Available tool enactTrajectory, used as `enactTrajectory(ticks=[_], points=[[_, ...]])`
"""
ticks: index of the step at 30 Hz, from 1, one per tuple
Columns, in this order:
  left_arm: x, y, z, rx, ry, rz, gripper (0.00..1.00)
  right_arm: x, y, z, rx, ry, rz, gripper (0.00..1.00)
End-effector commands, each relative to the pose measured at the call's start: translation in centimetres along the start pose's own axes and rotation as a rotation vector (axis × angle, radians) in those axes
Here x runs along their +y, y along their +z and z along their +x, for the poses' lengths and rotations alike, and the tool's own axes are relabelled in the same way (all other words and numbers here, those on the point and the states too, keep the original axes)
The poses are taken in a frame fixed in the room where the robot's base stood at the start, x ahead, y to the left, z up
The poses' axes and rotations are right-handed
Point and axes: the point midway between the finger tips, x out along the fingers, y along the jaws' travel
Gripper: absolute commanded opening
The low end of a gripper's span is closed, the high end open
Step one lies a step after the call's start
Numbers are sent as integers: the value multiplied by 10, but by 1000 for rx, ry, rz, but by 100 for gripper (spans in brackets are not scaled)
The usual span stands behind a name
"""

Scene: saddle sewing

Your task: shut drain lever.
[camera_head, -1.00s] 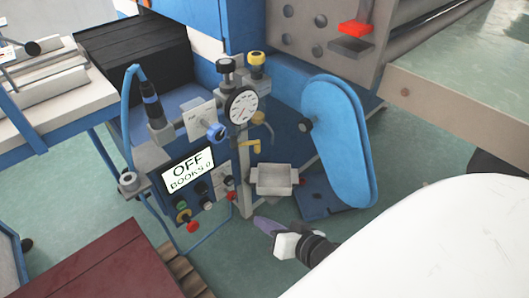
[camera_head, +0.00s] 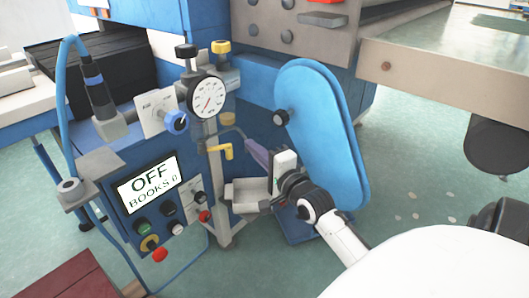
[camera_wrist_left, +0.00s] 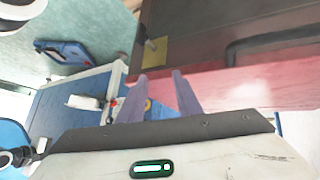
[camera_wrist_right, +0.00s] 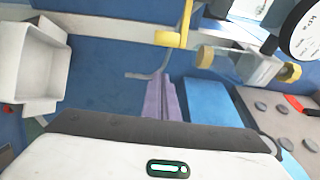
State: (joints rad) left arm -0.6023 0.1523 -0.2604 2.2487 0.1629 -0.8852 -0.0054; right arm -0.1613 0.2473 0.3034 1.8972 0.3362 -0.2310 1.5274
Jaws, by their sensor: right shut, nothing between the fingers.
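A yellow lever (camera_head: 222,151), which I take to be the drain lever, sticks out from the grey post of the machine, below the dial gauge. In the right wrist view, a yellow bent handle (camera_wrist_right: 170,39) shows above my fingertips. My right gripper (camera_head: 250,150) has its purple fingers shut and empty, just right of the lever in the head view. In the right wrist view the closed fingertips (camera_wrist_right: 160,84) look apart from the yellow handle. My left gripper (camera_wrist_left: 160,74) is open and empty, and shows only in its own wrist view.
A dial gauge (camera_head: 207,97) is above the lever and a grey tray (camera_head: 247,194) below it. A blue rounded guard (camera_head: 315,130) stands close to my right gripper. A thin grey bent tube (camera_wrist_right: 148,76) lies near my right fingertips.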

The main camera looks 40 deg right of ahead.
Motion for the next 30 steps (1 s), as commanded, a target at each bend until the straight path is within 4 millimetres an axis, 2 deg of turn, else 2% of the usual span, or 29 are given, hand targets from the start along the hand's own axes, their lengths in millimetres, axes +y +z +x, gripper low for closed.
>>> enactTrajectory(ticks=[2, 6, 10, 25, 30], points=[[1, 2, 6, -11, 10, 9, 31, 1, 0, 17, -1, -4, 0, 0], [4, 3, 7, -27, 20, 16, 31, 2, 22, 7, 0, 0, 4, 0], [4, 4, 8, -36, 25, 22, 31, 2, 34, 3, -1, 1, 1, 0], [5, 3, 8, -41, 27, 25, 31, 0, 39, 1, -2, 2, -1, 0], [5, -5, 4, -21, 22, 23, 31, 0, 49, 2, -16, 4, 1, 0]])
